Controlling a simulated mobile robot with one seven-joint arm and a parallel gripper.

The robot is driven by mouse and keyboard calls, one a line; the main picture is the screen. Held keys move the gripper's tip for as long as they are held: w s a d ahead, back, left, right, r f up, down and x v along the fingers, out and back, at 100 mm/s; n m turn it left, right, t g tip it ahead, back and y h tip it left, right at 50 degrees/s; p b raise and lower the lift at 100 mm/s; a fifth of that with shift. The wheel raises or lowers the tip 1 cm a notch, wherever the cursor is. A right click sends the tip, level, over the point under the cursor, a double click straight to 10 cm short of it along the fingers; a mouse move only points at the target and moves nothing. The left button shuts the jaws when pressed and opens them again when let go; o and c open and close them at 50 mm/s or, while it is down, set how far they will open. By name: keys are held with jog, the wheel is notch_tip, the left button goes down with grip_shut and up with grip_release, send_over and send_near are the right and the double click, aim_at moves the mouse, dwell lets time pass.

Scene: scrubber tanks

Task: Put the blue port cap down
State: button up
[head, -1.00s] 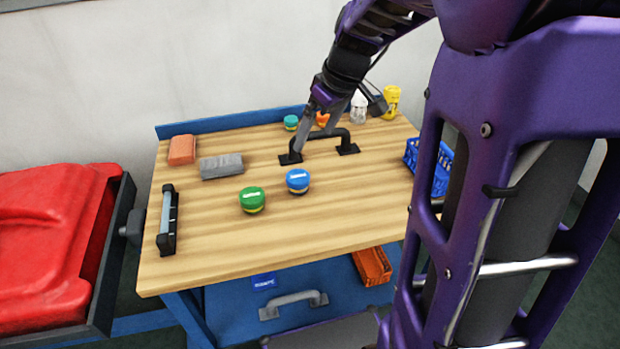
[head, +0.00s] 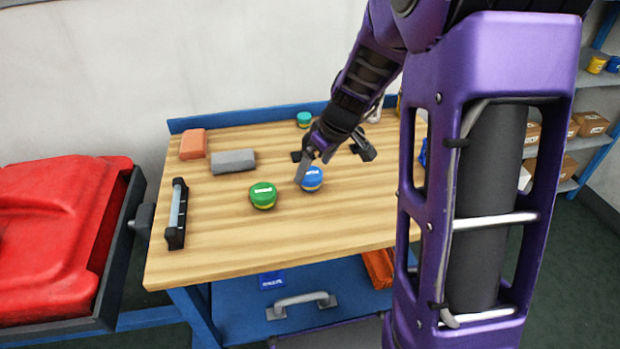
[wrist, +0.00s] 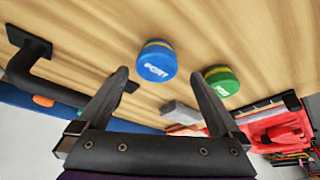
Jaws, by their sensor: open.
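The blue port cap (head: 312,178) stands on the wooden bench top (head: 225,250), right of the green cap. In the wrist view the blue cap (wrist: 156,61) shows white lettering and a yellow band, and sits beyond the fingertips, between their lines. My gripper (wrist: 160,80) is open with nothing between its fingers. In the head view my gripper (head: 303,172) is close to the blue cap, and one finger overlaps the cap's left edge in the picture; I cannot tell whether they touch.
Grey (head: 233,161) and orange (head: 193,144) blocks lie farther back. A teal cap (head: 304,119) is at the back. A black handle (wrist: 30,65) is beside the gripper. The front bench is clear.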

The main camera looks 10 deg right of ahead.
aim_at(311, 173)
jog(key=x, duration=0.4)
jog(key=shift+w+d+f, duration=0.2)
jog(key=shift+f, duration=0.15)
jog(key=shift+r, duration=0.1)
jog(key=c, duration=1.4)
